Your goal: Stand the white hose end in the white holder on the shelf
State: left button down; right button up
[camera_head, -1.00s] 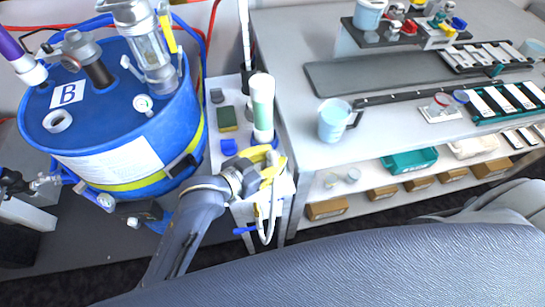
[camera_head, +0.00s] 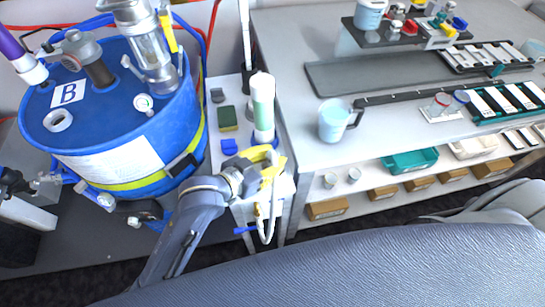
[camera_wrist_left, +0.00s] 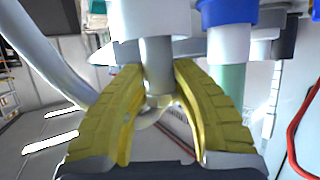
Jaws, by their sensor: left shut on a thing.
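My left gripper (camera_head: 268,166) has its yellow fingers at the front of the narrow white shelf (camera_head: 240,146). In the left wrist view, the yellow fingers (camera_wrist_left: 160,105) are closed around a pale cylindrical piece (camera_wrist_left: 158,65), which I take as the white hose end. A wide white piece (camera_wrist_left: 150,20) adjoins it; I cannot tell whether that is the holder. The white hose (camera_head: 269,232) hangs in a loop below the gripper and also crosses the left of the wrist view (camera_wrist_left: 45,60). The fingers hide most of the hose end and the place around it. My right gripper is not in view.
A blue block (camera_head: 229,146) and a green sponge (camera_head: 229,119) lie on the shelf. A blue drum (camera_head: 110,120) stands left, and a table with a light-blue jug (camera_head: 333,121) stands right.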

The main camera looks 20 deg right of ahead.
pick_arm(q)
jog(key=shift+f, duration=0.5)
jog(key=c, duration=1.4)
grip_release()
jog(key=v, duration=1.1)
jog(key=shift+f, duration=0.1)
